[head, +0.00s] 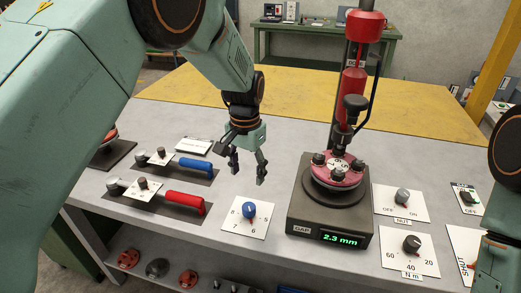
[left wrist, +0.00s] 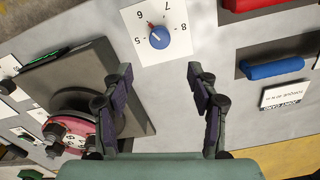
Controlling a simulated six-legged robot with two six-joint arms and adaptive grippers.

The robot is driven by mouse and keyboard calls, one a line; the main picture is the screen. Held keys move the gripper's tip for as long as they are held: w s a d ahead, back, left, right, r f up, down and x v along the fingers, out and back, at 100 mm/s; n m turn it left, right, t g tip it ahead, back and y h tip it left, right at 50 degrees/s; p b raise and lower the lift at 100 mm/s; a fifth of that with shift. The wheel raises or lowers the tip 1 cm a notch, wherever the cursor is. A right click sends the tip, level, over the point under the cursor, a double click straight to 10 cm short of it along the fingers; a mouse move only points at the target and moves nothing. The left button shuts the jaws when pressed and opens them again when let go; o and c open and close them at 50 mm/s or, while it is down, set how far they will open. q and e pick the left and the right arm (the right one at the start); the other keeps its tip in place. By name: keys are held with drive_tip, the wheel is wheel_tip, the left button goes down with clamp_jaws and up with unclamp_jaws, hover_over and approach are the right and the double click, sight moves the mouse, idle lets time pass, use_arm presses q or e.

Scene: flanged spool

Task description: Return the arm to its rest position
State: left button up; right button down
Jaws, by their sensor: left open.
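My left gripper (head: 248,170) hangs over the grey bench in the head view, fingers apart and empty, pointing down. In the left wrist view the same gripper (left wrist: 162,85) is open with only bare bench between its fingers. The flanged spool (head: 338,168), a red disc with dark knobs, sits on the black gauge base right of the gripper, apart from it. The spool (left wrist: 75,130) also shows at the lower left of the wrist view, partly behind a finger. My right arm shows at the right edge of the head view; its fingers are not visible.
A red column (head: 352,90) rises behind the spool. The gauge display (head: 342,240) reads 2.3 mm. A blue knob dial (head: 249,210) lies just below the gripper. Blue-handled (head: 198,164) and red-handled (head: 185,201) tools lie left. More dials (head: 411,243) stand right.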

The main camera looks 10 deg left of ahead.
use_arm(q)
drive_tip(key=shift+n, duration=0.5)
drive_tip(key=s+f, duration=0.2)
drive_tip(key=f, duration=0.1)
drive_tip(key=s+a+f, duration=0.1)
drive_tip(key=s+f, duration=0.1)
drive_tip(key=f, duration=0.1)
drive_tip(key=s+a+f, duration=0.1)
drive_tip(key=s+f, duration=0.1)
drive_tip(key=f, duration=0.1)
drive_tip(key=shift+a+f, duration=0.15)
drive_tip(key=shift+a, duration=0.1)
drive_tip(key=s+a+f+n, duration=0.1)
drive_tip(key=s+a+f, duration=0.2)
drive_tip(key=s+f, duration=0.65)
drive_tip(key=s+n, duration=0.2)
drive_tip(key=s, duration=2.2)
wheel_tip(320, 180, down, 15)
drive_tip(key=w+b, duration=0.1)
drive_tip(key=b, duration=1.3)
drive_tip(key=shift+a+f, duration=0.15)
drive_tip(key=shift+a, duration=0.25)
